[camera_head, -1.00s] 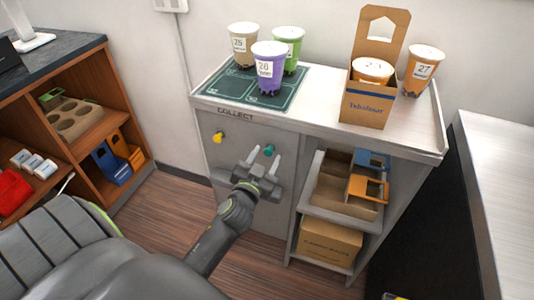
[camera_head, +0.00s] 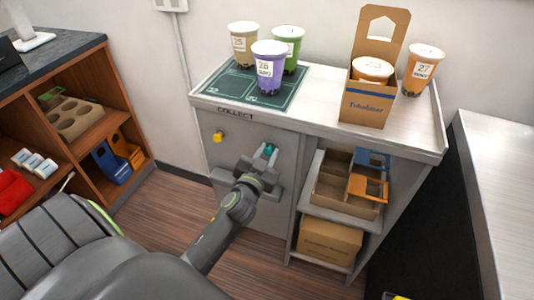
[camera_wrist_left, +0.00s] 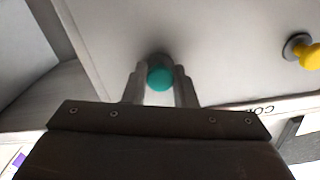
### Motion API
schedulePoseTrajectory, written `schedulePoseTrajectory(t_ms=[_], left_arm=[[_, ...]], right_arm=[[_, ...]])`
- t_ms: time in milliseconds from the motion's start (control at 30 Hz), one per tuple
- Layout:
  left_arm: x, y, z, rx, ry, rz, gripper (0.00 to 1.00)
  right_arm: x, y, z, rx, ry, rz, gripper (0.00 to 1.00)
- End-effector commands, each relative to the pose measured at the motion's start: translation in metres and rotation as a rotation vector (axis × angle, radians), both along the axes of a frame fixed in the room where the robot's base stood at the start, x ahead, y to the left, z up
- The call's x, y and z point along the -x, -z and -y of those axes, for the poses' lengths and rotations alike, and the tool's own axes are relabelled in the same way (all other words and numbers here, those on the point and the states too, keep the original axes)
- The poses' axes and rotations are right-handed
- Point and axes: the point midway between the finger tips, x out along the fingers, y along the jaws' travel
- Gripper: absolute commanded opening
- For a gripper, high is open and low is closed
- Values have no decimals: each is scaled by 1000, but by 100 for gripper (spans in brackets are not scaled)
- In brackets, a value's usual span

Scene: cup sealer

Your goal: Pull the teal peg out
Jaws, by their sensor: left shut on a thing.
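The teal peg (camera_head: 269,149) sticks out of the grey front panel of the cabinet, under the counter edge. It also shows in the left wrist view (camera_wrist_left: 160,77), as a round teal end between the two fingers. My left gripper (camera_head: 268,154) has its fingers on either side of the peg and is shut on it; in the left wrist view the gripper (camera_wrist_left: 160,85) hides the peg's sides. My right gripper is not in any view.
A yellow peg (camera_head: 218,137) sits on the same panel to the left. Cups stand on a green mat (camera_head: 222,88) above. A cardboard carrier (camera_head: 366,108) with a cup stands at the counter's right. An open shelf (camera_head: 338,215) with boxes lies right of the panel.

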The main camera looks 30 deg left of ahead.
Motion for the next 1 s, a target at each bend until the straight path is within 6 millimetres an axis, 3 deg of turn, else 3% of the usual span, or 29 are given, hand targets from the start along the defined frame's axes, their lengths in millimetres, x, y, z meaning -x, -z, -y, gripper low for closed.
schedulePoseTrajectory(t_ms=[167, 500, 867, 900, 1000], left_arm=[[9, 1, 2, 4, 0, 0, 0], [58, 1, 14, 3, -1, -1, 0], [63, 1, 15, 2, -1, -3, 0], [63, 1, 15, 2, -1, -3, 27], [63, 1, 15, 2, -1, -3, 40]], right_arm=[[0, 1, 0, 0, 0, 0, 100], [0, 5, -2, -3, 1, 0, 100], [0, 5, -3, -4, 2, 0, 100], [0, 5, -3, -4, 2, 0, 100], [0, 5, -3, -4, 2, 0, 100]])
